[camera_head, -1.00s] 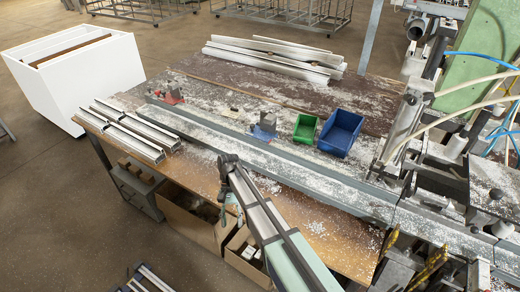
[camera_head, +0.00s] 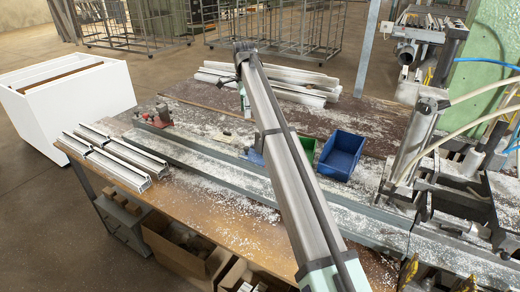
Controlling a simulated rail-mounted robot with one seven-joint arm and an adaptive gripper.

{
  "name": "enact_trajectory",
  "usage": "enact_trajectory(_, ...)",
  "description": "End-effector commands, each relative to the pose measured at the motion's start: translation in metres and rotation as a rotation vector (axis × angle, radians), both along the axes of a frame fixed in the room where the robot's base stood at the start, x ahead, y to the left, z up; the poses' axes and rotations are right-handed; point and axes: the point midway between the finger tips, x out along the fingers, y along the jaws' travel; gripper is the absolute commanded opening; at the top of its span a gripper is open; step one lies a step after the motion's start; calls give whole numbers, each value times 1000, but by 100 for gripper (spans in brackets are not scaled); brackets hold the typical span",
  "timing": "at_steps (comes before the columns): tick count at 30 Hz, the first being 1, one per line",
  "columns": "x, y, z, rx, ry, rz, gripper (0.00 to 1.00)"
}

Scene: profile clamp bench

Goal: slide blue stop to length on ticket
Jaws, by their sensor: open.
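The blue stop (camera_head: 252,156) sits on the long grey rail (camera_head: 205,158) in the middle of the bench. My arm crosses in front of it, so only a small blue part shows at the arm's left edge. My gripper (camera_head: 258,141) is open and close above the blue stop, mostly hidden behind my arm. I cannot tell whether its fingers are around the stop or touching it. A red stop (camera_head: 162,118) stands at the left end of the rail. No ticket can be made out.
A blue bin (camera_head: 341,156) and a green bin (camera_head: 308,148), partly hidden by my arm, stand right of the stop. Pale profiles lie at the back (camera_head: 300,85) and at the front left (camera_head: 115,155). Clamp machinery (camera_head: 420,140) fills the right side. Chips litter the bench.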

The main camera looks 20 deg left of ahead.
Motion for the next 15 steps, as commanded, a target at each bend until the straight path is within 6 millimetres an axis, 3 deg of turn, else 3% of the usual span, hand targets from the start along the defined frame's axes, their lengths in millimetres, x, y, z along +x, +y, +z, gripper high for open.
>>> enact_trajectory(5,-2,-1,-19,-1,2,0,51)
enact_trajectory(15,-2,-2,-83,-1,4,2,51)
